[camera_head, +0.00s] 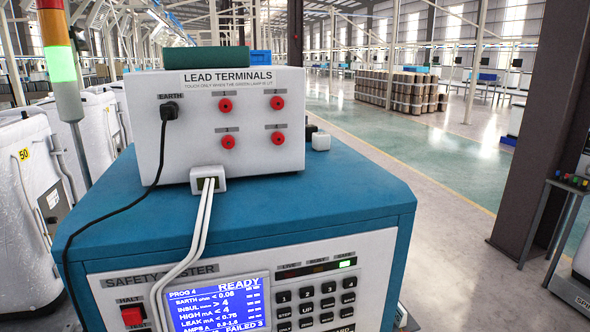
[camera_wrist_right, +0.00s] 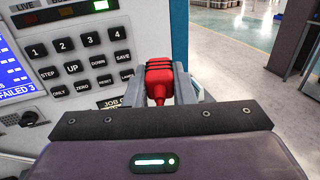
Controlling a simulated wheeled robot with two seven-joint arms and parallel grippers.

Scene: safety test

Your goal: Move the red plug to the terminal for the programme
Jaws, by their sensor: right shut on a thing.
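The lead terminals box (camera_head: 220,130) stands on the blue top of the safety tester (camera_head: 150,285) in the head view. It has several red terminals, among them upper left (camera_head: 225,105), upper right (camera_head: 277,103), lower left (camera_head: 228,142) and lower right (camera_head: 278,139). A black plug (camera_head: 169,110) sits in the earth terminal. The screen (camera_head: 218,305) reads PROG 4 and READY. In the right wrist view, my right gripper (camera_wrist_right: 159,80) is shut on the red plug (camera_wrist_right: 159,72), in front of the tester's keypad side. My left gripper is not in view.
A black lead hangs from the earth plug, and white leads (camera_head: 200,225) run down the tester's front. A signal tower (camera_head: 60,65) shows green at left. A green lamp (camera_head: 347,263) is lit on the panel. A dark pillar (camera_head: 545,130) stands at right.

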